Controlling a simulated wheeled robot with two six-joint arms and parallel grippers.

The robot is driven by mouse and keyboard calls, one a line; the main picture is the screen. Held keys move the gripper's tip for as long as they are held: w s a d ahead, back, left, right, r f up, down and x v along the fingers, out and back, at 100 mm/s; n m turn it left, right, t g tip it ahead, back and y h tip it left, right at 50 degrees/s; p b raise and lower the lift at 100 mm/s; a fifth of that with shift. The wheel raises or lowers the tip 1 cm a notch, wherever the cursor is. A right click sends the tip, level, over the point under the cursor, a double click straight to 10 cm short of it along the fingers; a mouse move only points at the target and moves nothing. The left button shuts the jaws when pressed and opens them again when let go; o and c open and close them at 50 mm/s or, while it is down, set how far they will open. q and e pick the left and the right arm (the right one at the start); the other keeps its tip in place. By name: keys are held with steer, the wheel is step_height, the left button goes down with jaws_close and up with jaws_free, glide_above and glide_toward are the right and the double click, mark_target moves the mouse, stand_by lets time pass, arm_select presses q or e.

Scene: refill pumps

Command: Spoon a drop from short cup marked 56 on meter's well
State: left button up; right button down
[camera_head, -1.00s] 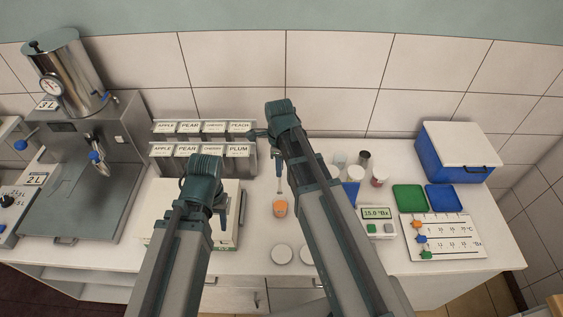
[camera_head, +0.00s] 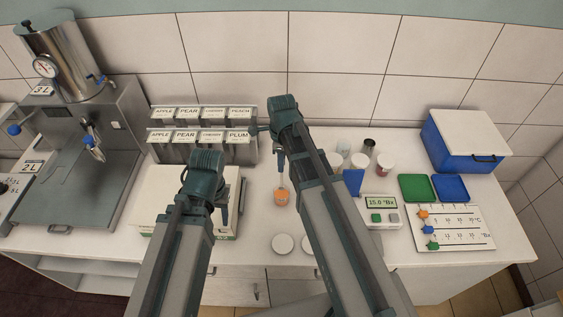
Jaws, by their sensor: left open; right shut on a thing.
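A short cup with orange contents (camera_head: 281,198) stands on the counter between my two arms; no number is readable on it. My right gripper (camera_head: 280,166) is above this cup, shut on a thin pale spoon handle (camera_head: 283,181) that reaches down to it. I cannot tell whether the spoon's tip is inside the cup or just above it. The meter (camera_head: 381,209) stands right of my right arm and reads 15.0 °Bx. A blue flap (camera_head: 353,181) is at its upper left; its well is not clearly visible. My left gripper (camera_head: 223,212) is open and empty beside a pale box.
Several small jars (camera_head: 360,162) stand behind the meter. Green (camera_head: 416,188) and blue (camera_head: 450,187) trays and a marked board (camera_head: 455,229) lie right. A blue box (camera_head: 464,141) and labelled bins (camera_head: 203,133) stand behind. A white disc (camera_head: 283,244) lies near the front edge.

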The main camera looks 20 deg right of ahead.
mark_target(282, 181)
steer(key=shift+f+b, duration=2.9)
steer(key=shift+f, duration=0.3)
step_height(282, 181, up, 9)
steer(key=p, duration=0.9)
steer(key=shift+r, duration=0.1)
steer(key=shift+d, duration=0.1)
